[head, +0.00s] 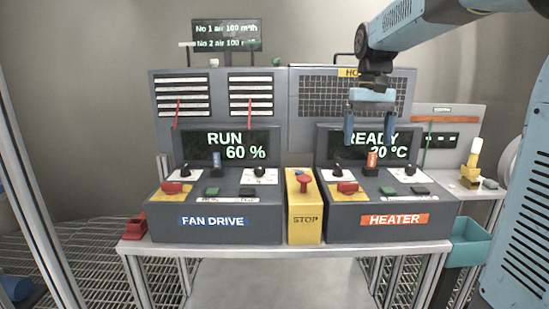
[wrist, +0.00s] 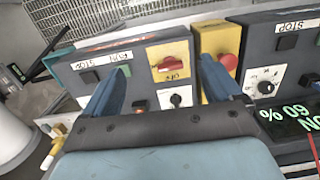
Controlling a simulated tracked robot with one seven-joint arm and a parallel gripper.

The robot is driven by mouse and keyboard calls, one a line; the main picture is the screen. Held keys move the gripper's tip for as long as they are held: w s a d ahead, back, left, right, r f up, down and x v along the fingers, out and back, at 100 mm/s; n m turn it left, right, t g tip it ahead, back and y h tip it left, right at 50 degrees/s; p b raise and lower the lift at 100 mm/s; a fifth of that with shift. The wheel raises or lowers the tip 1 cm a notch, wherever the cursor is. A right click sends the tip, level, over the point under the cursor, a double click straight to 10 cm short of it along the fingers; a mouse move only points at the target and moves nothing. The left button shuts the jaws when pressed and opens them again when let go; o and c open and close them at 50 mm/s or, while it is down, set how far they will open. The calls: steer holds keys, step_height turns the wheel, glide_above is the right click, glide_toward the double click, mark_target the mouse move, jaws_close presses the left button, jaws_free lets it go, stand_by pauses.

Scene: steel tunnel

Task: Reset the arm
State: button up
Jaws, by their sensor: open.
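My gripper (head: 369,127) is open and empty. In the head view its fingers point down in front of the heater unit's display (head: 393,151), which reads READY and 20 °C. My blue arm reaches in from the upper right. In the wrist view the open gripper (wrist: 163,88) has its two blue fingers in front of a panel with a red switch on a yellow plate (wrist: 168,63). The fingers look apart from the panel; the exact gap cannot be told.
The heater box (head: 365,226) and fan drive box (head: 225,228) stand on a bench, with a yellow STOP box (head: 304,226) between them. The fan display (head: 232,145) reads RUN 60 %. A teal bin (head: 470,247) is at right, a red holder (head: 134,227) at left.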

steer(key=s+f+t, duration=0.3)
steer(key=s+f, duration=0.1)
steer(key=s, duration=0.6)
steer(key=s+f+t, duration=0.3)
steer(key=s+f, duration=0.1)
steer(key=s, duration=0.7)
steer(key=shift+s+d, duration=0.25)
steer(key=shift+d, duration=0.2)
steer(key=shift+f, duration=0.1)
